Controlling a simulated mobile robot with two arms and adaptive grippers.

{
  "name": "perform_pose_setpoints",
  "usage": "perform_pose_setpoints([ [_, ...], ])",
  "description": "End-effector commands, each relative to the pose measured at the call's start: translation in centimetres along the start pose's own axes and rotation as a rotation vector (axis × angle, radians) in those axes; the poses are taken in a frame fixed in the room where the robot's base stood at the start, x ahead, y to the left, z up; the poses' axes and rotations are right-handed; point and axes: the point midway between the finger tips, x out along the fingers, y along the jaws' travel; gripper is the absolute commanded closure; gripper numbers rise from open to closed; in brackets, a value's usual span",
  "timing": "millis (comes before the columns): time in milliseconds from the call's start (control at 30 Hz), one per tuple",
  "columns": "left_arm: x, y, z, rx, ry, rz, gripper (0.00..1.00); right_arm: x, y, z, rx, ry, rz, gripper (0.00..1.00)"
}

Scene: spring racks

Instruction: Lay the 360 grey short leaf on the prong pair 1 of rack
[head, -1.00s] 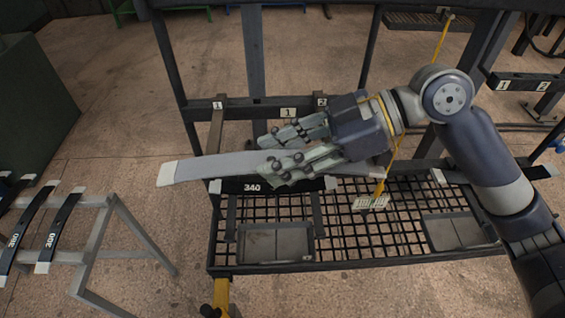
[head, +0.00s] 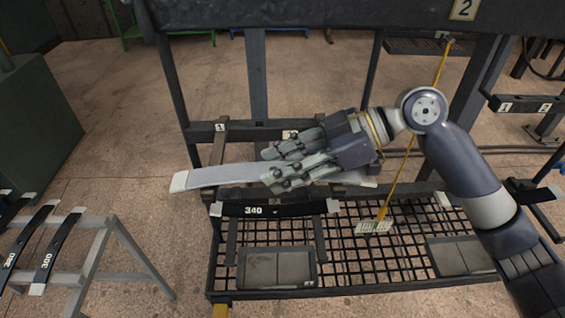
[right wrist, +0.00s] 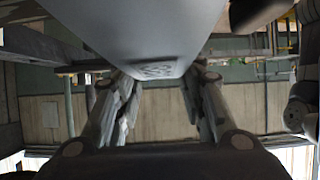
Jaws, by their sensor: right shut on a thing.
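The grey short leaf (head: 225,174) is a long pale bar with a whitish left end. It lies roughly level across the fingers of my right gripper (head: 268,168), which is shut on it near its middle. It also fills the top of the right wrist view (right wrist: 145,35), with blurred dark marking on it. The rack (head: 375,294) is a dark frame with a mesh floor. Contact between the leaf and prongs cannot be told. My left gripper is out of view.
A black "340" leaf (head: 275,211) lies on the rack in front of the grey leaf. Black leaves (head: 60,246) rest on a grey stand at left. Another rack part (head: 526,104) is at right.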

Motion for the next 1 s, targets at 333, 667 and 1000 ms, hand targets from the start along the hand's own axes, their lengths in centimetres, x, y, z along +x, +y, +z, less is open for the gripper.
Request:
perform_pose_setpoints([
  [333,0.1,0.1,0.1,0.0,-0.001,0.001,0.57,0.0,0.0,-0.1,-0.003,0.006,0.003,0.94],
  [667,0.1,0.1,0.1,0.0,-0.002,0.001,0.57,0.1,0.0,0.1,-0.001,0.003,0.001,0.4],
  [1000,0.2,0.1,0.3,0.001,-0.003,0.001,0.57,-1.3,0.1,0.3,0.002,-0.001,0.003,0.4],
])
